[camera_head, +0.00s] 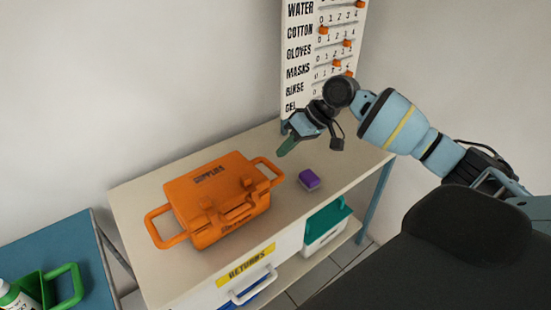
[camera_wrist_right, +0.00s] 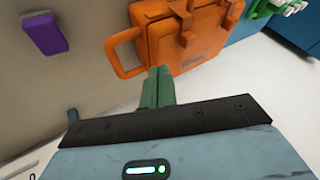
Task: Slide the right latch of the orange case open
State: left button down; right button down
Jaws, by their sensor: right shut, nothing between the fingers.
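The orange case (camera_head: 222,196) sits closed on the cabinet top, with a handle at each end. Its right latch (camera_head: 256,184) is on the front edge near the right handle (camera_head: 268,171); I cannot tell from its shape how far it has slid. The left latch (camera_head: 214,216) is farther along that edge. The case also shows in the right wrist view (camera_wrist_right: 190,45). My right gripper (camera_head: 284,151) is above the cabinet top, beyond the case's right handle and apart from the latch. Its green fingers (camera_wrist_right: 158,88) are shut and empty. My left gripper is not in view.
A purple block (camera_head: 309,179) lies on the cabinet top (camera_head: 285,200), right of the case. A drawer labelled RETURNS (camera_head: 245,265) and a teal-lidded box (camera_head: 325,225) are below. A supply board (camera_head: 320,60) stands behind. A green carrier (camera_head: 65,285) is at lower left.

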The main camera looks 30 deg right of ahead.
jog(key=v, duration=0.3)
jog(key=shift+d+r, duration=0.1)
jog(key=shift+d, duration=0.1)
dwell(0.4)
